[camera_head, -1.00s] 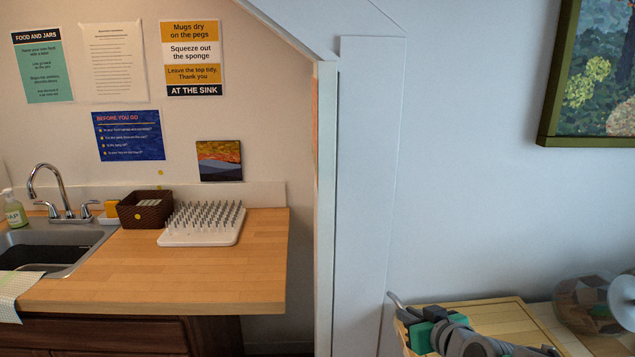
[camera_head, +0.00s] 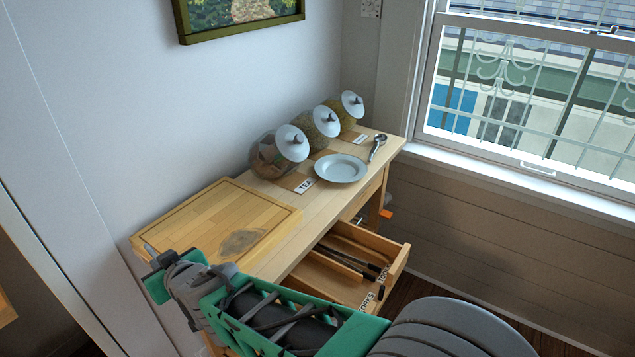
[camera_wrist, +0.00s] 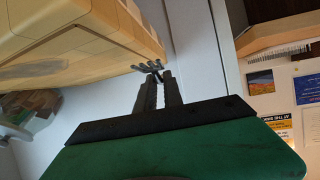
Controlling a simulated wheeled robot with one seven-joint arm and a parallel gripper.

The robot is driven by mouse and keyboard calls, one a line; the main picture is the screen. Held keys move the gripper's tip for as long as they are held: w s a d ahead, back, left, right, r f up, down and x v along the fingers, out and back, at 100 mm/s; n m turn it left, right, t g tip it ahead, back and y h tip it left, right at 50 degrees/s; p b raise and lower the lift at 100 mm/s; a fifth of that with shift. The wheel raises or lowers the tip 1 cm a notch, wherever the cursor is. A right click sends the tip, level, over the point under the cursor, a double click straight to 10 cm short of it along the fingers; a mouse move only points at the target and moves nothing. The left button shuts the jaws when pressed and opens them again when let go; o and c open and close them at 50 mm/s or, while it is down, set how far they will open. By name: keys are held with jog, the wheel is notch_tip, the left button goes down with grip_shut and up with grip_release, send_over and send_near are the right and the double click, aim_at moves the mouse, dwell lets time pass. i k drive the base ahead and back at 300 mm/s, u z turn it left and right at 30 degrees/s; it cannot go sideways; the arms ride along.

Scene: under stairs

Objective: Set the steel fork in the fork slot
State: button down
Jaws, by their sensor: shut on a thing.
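My gripper (camera_wrist: 160,88) is shut on the steel fork (camera_wrist: 148,67), whose tines stick out past the fingertips in the wrist view. In the head view my gripper (camera_head: 160,262) is at the left end of the wooden counter, beside the cutting board. There the fork can hardly be made out. An open drawer (camera_head: 398,262) juts out below the counter, to the right of my gripper. Its front edge carries a label that seems to read FORKS (camera_head: 367,300), by the nearer compartment (camera_head: 325,279). My arm hides part of the drawer.
Dark long utensils (camera_head: 352,262) lie in the farther drawer part. On the counter are a cutting board (camera_head: 205,215), glass jars with white lids (camera_head: 278,152), a white plate (camera_head: 340,168) and a metal scoop (camera_head: 377,147). A wall stands behind; a window is at right.

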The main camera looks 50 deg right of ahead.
aim_at(335, 287)
jog(key=z, duration=0.4)
jog(key=k, duration=1)
jog(key=z, duration=1.75)
jog(key=i, duration=1.25)
jog(key=z, duration=1.9)
jog(key=i, duration=0.7)
jog(key=z, duration=0.75)
